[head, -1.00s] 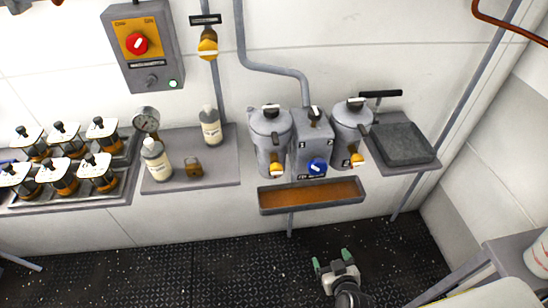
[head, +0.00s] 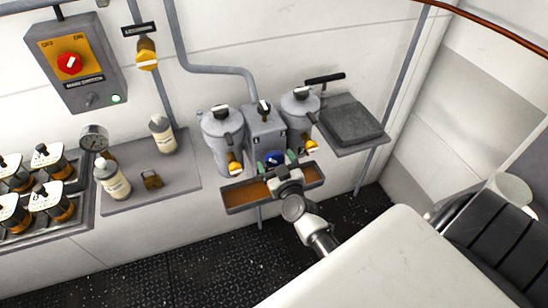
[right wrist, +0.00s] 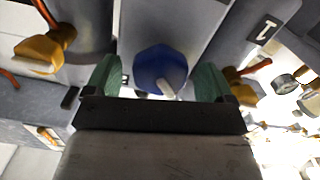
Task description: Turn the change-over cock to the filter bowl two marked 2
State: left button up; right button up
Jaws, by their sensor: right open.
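The change-over cock's blue knob (head: 273,158) is low on the front of a grey housing (head: 264,126) between two grey filter bowls, the left bowl (head: 222,136) and the right bowl (head: 299,115). My right gripper (head: 277,162) is open at the blue knob. In the right wrist view the blue knob (right wrist: 158,66) sits between the spread green fingers of my right gripper (right wrist: 158,82), with a gap on each side. Its white pointer slants toward the lower right there. A dark tag (right wrist: 265,30) carries a pale mark like a 1. My left gripper is out of view.
A brown-bottomed drip tray (head: 240,196) hangs under the bowls, behind my right wrist. Yellow drain handles (head: 234,163) flank the knob. A grey block (head: 352,123) sits on the right shelf.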

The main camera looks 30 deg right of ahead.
jog(key=shift+w+d, duration=0.2)
jog(key=shift+w, duration=0.5)
jog(key=c, duration=0.9)
